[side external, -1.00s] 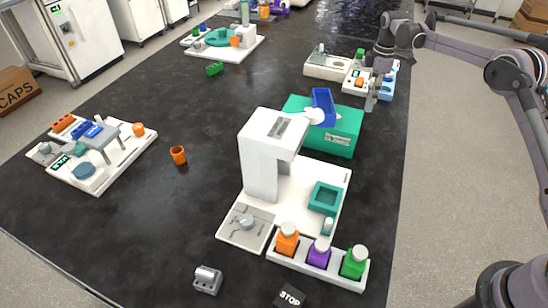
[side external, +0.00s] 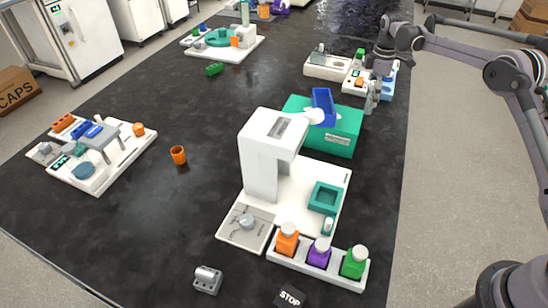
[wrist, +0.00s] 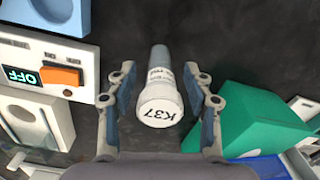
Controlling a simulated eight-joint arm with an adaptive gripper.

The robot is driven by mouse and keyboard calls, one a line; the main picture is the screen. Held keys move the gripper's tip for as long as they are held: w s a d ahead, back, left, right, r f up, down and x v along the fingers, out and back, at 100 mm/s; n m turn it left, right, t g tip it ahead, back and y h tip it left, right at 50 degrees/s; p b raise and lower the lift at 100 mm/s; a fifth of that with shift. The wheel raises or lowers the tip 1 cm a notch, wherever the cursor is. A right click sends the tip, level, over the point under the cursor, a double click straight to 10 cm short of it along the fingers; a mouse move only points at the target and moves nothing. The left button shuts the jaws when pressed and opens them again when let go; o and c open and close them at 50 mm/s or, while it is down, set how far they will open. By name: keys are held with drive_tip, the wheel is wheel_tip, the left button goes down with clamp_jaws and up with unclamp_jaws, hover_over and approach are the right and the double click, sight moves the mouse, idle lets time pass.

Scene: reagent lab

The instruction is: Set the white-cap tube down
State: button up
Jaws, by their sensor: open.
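The white-cap tube (wrist: 160,95) shows in the wrist view, with "K37" on its cap and a grey body reaching away from the camera. It appears to stand on the dark bench. My gripper (wrist: 160,100) is open, with one finger on each side of the tube and a visible gap on both sides. In the side external view my gripper (side external: 371,103) is low over the bench, right of the teal box; the tube is too small there to make out clearly.
A white device with an orange switch and "OFF" display (wrist: 45,78) is close on the left in the wrist view. The teal box (wrist: 245,118) is close on the right. A blue block (wrist: 62,14) is at upper left. Dark bench (wrist: 250,40) is clear at upper right.

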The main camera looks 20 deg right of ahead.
wheel_tip(320, 180, up, 12)
drive_tip(key=shift+a+r, duration=0.1)
drive_tip(key=s+a+r+m+t, duration=0.25)
drive_tip(key=s+a+r, duration=0.2)
drive_tip(key=s, duration=0.25)
drive_tip(key=s+a+r+m+t, duration=0.1)
drive_tip(key=s+a+r+m, duration=0.35)
drive_tip(key=s, duration=0.35)
drive_tip(key=s+a+f+m+t, duration=0.2)
drive_tip(key=s+f, duration=0.3)
drive_tip(key=s, duration=0.4)
drive_tip(key=s+a+f+m+t, duration=0.1)
drive_tip(key=s+a+f+m, duration=0.1)
drive_tip(key=s, duration=0.7)
wheel_tip(320, 180, down, 3)
drive_tip(key=shift+s+r+m+t, duration=0.15)
drive_tip(key=shift+s+m+t, duration=0.2)
drive_tip(key=shift+m, duration=0.15)
